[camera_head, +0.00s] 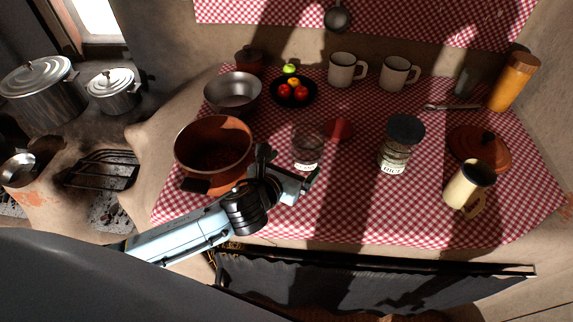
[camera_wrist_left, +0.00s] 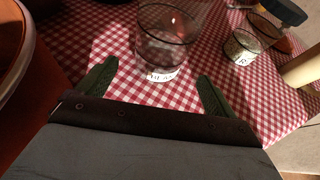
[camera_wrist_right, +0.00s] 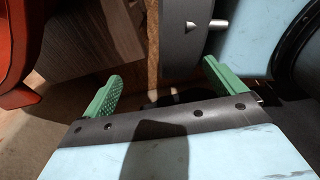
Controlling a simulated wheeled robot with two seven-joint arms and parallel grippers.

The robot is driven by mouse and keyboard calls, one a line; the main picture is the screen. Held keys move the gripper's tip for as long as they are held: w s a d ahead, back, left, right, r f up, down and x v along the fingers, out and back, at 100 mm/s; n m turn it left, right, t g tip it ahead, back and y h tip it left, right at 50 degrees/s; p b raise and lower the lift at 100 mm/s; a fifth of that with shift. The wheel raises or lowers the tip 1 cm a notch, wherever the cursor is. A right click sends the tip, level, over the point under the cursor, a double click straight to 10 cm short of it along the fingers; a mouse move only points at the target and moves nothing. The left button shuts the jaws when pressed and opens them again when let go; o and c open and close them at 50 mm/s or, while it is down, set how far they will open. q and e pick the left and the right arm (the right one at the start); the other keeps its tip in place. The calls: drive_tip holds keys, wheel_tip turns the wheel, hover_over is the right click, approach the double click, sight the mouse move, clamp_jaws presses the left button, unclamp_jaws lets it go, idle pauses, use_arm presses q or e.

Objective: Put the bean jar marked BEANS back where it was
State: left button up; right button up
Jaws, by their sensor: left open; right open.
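An open clear glass jar (camera_head: 307,148) with a white label stands upright on the checked cloth, right of the terracotta pot. The label is too small to read surely. It also shows in the left wrist view (camera_wrist_left: 165,48), just beyond my left fingertips. My left gripper (camera_head: 291,165) (camera_wrist_left: 155,86) is open and empty, pointing at this jar. A second jar (camera_head: 396,157) with a dark lid and white label stands farther right, also upright; its label is not clearly legible. My right gripper (camera_wrist_right: 163,84) is open and empty, low beside my own body, outside the head view.
The terracotta pot (camera_head: 212,150) stands close left of my left gripper. A red disc (camera_head: 339,129) lies behind the glass jar. Cloth between the two jars is clear.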

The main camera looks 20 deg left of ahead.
use_arm(q)
drive_tip(key=shift+v, duration=1.45)
